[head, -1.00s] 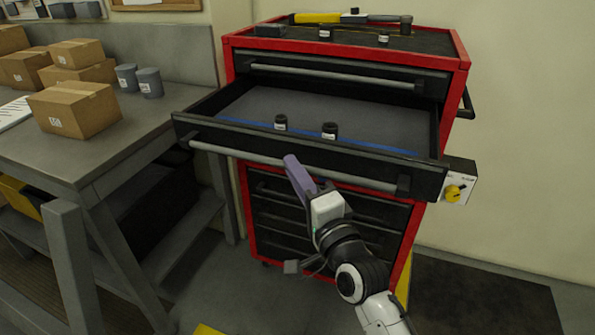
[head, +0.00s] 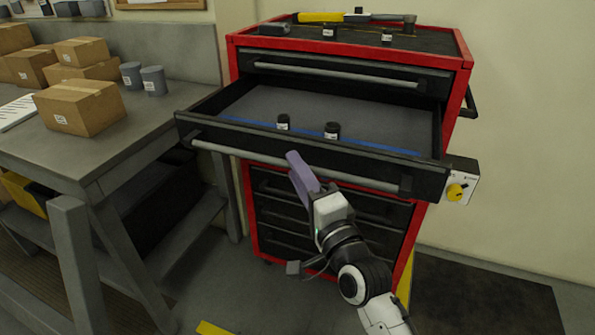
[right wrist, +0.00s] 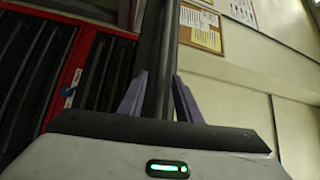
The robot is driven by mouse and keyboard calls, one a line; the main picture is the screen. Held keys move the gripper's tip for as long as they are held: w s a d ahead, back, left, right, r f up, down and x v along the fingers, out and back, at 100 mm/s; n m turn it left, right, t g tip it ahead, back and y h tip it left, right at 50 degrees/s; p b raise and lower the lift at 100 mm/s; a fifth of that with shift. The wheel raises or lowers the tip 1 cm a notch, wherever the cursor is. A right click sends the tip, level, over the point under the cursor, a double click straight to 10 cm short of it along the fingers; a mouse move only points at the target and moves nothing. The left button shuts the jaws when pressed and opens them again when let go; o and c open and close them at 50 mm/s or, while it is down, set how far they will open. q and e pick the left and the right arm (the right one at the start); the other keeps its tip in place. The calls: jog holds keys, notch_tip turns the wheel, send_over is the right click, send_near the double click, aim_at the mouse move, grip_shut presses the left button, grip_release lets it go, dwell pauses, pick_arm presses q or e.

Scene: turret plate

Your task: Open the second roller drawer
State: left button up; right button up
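The second roller drawer (head: 250,143) of the red and black cabinet is pulled far out, with its grey inside showing. Its long grey handle (head: 230,154) runs along the front. The exact contact is hard to see. My left gripper does not show.
Two small black labelled cylinders (head: 332,130) stand in the drawer. The closed top drawer (head: 340,72) is above it, and tools lie on the cabinet top. A workbench (head: 110,150) with cartons stands at the left.

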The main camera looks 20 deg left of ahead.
jog(key=p+v, duration=0.3)
jog(key=v, duration=0.7)
jog(key=s+d+f+n+g+h, duration=0.65)
jog(key=s+d+f, duration=0.45)
jog(key=d+f, duration=0.4)
jog(key=s+d+f+n+g+h, duration=0.2)
jog(key=s+d+g+h, duration=0.1)
jog(key=s+d, duration=0.4)
jog(key=s+d+f+n+g+h, duration=0.2)
jog(key=s+d+h, duration=0.1)
jog(key=s+d, duration=0.5)
jog(key=w+a+f+t+y, duration=0.1)
jog(key=w+a+f+t, duration=0.1)
jog(key=f, duration=0.4)
jog(key=w+a+f+t+y, duration=0.1)
jog(key=w+a+f+t, duration=0.1)
jog(key=f, duration=0.4)
jog(key=shift+a+t, duration=0.45)
jog(key=shift+a, duration=0.4)
